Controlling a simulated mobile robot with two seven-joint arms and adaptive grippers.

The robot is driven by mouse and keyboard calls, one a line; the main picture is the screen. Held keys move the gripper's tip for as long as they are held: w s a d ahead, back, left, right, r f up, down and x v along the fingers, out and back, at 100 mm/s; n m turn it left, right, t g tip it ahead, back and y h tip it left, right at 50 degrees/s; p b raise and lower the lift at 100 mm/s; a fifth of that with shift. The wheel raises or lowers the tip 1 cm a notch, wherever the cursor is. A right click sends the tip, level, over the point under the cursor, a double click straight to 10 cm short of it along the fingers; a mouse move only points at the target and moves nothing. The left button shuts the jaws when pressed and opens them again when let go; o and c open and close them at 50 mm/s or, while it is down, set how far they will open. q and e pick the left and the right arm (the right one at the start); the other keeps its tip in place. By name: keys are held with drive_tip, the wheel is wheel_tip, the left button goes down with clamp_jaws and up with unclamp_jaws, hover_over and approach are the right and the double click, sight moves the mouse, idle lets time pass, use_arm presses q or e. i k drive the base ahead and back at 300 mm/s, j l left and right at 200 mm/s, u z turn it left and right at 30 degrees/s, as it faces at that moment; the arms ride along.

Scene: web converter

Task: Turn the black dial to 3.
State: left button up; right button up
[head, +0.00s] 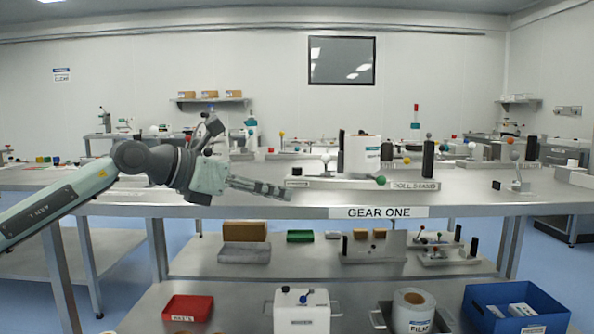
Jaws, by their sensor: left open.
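My left gripper (284,192) reaches in from the left over the grey workbench (130,197) labelled GEAR ONE, pointing right. Its fingers are apart and nothing shows between them. The gripper is just left of the ROLL STAND (350,183), which carries a white roll (361,155) between black uprights and has a green ball knob (380,180). A small dark part (297,171) sits at the stand's left end, close above the fingertips. I cannot tell which part is the black dial, and no number scale is readable. My right gripper is not in view.
A small plate with a lever (517,180) stands at the bench's right. The lower shelf holds a red bin (188,308), a white box with knobs (302,310), a film roll (412,311) and a blue crate (515,307).

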sight(296, 171)
drive_tip(key=i, duration=1.35)
